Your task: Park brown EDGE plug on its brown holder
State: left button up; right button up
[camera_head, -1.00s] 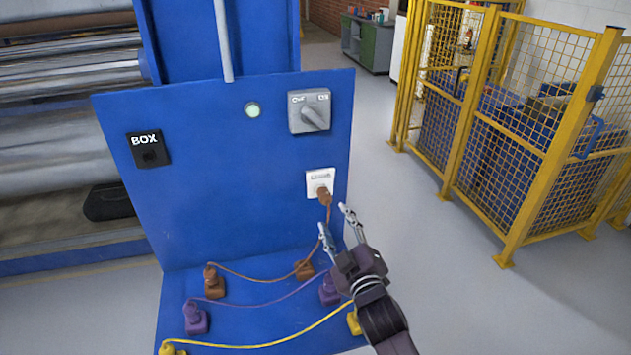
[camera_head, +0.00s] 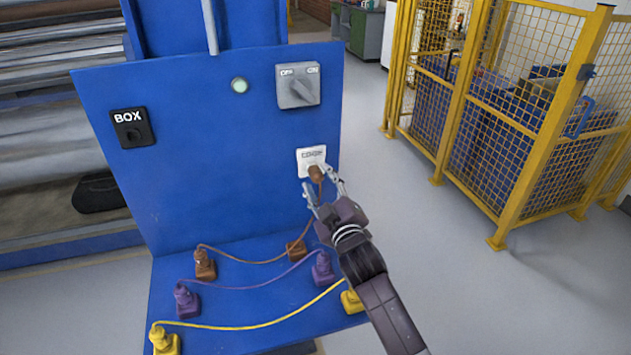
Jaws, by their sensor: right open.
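The brown plug (camera_head: 316,174) sits in the white EDGE socket (camera_head: 311,155) on the right of the blue panel. My right gripper (camera_head: 322,186) is open, with its fingers on either side of the brown plug; I cannot tell whether they touch it. Two brown pieces stand on the blue shelf: a left one (camera_head: 204,264) and a right one (camera_head: 296,248). A brown cord (camera_head: 245,261) runs from the left one toward the right. The part of the cord by the gripper is mostly hidden. My left gripper is not in view.
Purple plugs (camera_head: 187,299) and yellow plugs (camera_head: 165,340) with cords stand in front on the shelf. A black BOX socket (camera_head: 132,127), a round light (camera_head: 239,85) and a grey rotary switch (camera_head: 298,86) are on the panel. A yellow fence (camera_head: 470,110) stands right, beyond clear floor.

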aim_at(319, 181)
jog(key=shift+b+x, duration=0.35)
jog(key=shift+x, duration=0.7)
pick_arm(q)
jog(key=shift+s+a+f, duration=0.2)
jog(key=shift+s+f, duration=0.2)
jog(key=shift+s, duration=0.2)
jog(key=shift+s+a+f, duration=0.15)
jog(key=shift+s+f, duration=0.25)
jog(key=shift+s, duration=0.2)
pick_arm(e)
jog(key=shift+w+a+r, duration=0.1)
jog(key=shift+w+a, duration=0.05)
jog(key=shift+w, duration=0.35)
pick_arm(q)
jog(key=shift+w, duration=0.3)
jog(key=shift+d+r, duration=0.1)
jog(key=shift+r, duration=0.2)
pick_arm(e)
grip_shut()
jog(key=shift+o, duration=2.3)
grip_release()
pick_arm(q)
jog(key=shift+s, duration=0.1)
pick_arm(e)
jog(key=shift+s, duration=0.15)
